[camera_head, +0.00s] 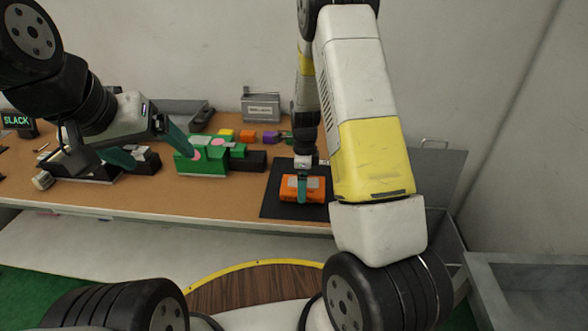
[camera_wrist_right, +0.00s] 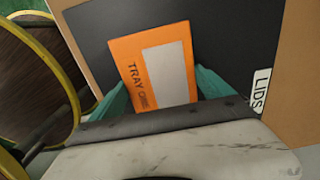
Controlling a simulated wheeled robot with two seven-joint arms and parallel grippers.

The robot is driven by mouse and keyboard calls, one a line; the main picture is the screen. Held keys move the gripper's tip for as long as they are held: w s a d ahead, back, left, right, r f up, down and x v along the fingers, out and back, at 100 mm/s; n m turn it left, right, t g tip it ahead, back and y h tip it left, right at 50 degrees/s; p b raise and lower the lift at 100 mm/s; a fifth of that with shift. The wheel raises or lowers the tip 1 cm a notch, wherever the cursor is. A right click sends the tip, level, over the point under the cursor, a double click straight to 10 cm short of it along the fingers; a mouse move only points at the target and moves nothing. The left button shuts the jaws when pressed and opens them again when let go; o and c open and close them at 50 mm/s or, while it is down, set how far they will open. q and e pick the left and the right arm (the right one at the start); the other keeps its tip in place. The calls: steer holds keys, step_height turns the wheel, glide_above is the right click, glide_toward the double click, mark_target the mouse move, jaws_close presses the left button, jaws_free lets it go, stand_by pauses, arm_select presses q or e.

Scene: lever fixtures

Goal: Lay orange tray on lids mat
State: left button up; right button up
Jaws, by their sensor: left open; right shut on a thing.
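The orange tray (camera_head: 288,190), with a pale panel on top, is over the black lids mat (camera_head: 272,209) at the table's right front. In the right wrist view the tray (camera_wrist_right: 127,62) reads "TRAY ORE" or similar and lies within the outline of the mat (camera_wrist_right: 225,40), whose white label reads "LIDS". My right gripper (camera_head: 303,187) is shut on the tray, a teal finger (camera_wrist_right: 210,83) at each side. I cannot tell whether the tray's underside touches the mat. My left gripper (camera_head: 165,160) is open, its fingers apart, one near the green fixture.
The green fixture (camera_head: 190,168) with pink spots stands left of the mat, a dark block (camera_head: 253,161) beside it. Small yellow, orange and purple blocks (camera_head: 247,136) sit behind. A grey bin (camera_head: 261,107) stands at the back wall. A "SLACK" sign (camera_head: 17,121) is far left.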

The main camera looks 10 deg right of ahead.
steer(key=shift+f, duration=0.3)
steer(key=o, duration=1.3)
steer(key=shift+f, duration=0.15)
steer(key=shift+o, duration=0.2)
steer(key=s+r+n+t+y, duration=0.1)
steer(key=s+r+n, duration=0.2)
steer(key=r, duration=0.8)
steer(key=s+r+n+t, duration=0.1)
steer(key=s+r+n, duration=0.15)
steer(key=r, duration=0.85)
steer(key=s+a+r+n+t, duration=0.1)
steer(key=s+r+n+t, duration=0.1)
steer(key=s+r+n, duration=0.3)
steer(key=s+a+r+n+t+y, duration=0.1)
steer(key=s+r+n+t, duration=0.1)
steer(key=s+r+n, duration=0.4)
steer(key=s+n, duration=0.5)
steer(key=s, duration=0.2)
steer(key=shift+s+a+r, duration=0.15)
steer(key=shift+s, duration=0.2)
